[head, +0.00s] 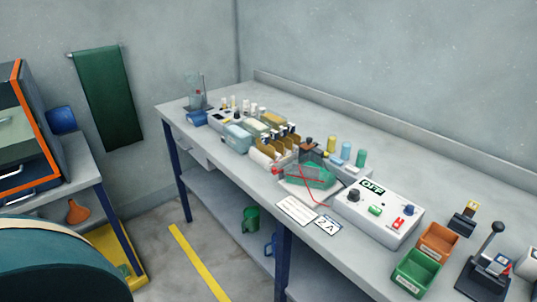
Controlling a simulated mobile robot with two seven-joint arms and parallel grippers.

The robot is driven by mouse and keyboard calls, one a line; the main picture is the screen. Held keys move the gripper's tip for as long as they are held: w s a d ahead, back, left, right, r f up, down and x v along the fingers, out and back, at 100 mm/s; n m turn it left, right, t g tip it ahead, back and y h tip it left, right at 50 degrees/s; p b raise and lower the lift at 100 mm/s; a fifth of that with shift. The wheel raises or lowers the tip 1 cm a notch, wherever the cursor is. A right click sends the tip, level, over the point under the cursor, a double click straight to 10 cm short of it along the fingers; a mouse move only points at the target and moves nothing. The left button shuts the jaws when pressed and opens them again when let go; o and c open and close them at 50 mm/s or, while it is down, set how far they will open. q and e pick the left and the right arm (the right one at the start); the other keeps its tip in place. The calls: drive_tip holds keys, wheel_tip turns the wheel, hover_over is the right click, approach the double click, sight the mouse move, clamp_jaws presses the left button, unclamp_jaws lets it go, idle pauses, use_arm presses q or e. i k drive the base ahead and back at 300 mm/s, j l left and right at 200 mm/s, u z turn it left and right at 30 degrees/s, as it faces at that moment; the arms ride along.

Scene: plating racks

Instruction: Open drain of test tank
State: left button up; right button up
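A small clear tank (309,187) with red edge lines and green contents sits on the long grey bench (410,135), near the middle of its front edge. It looks like the test tank, but I cannot be sure. I cannot make out a drain or valve on it. A clear upright vessel (193,90) with something red inside stands at the far left end of the bench. Neither of my grippers is in view.
A white control box (379,212) reading OFF stands right of the tank. White cards (297,211) lie in front. Orange (438,242) and green (416,272) bins and a black lever device (487,262) are further right. Bottles and racks crowd the left. The bench's back strip is clear.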

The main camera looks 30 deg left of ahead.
sight(274, 171)
drive_tip(key=i+j, duration=0.15)
drive_tip(key=j, duration=0.2)
drive_tip(key=i+j, duration=0.15)
drive_tip(key=j, duration=0.2)
drive_tip(key=i+j, duration=0.1)
drive_tip(key=j, duration=0.3)
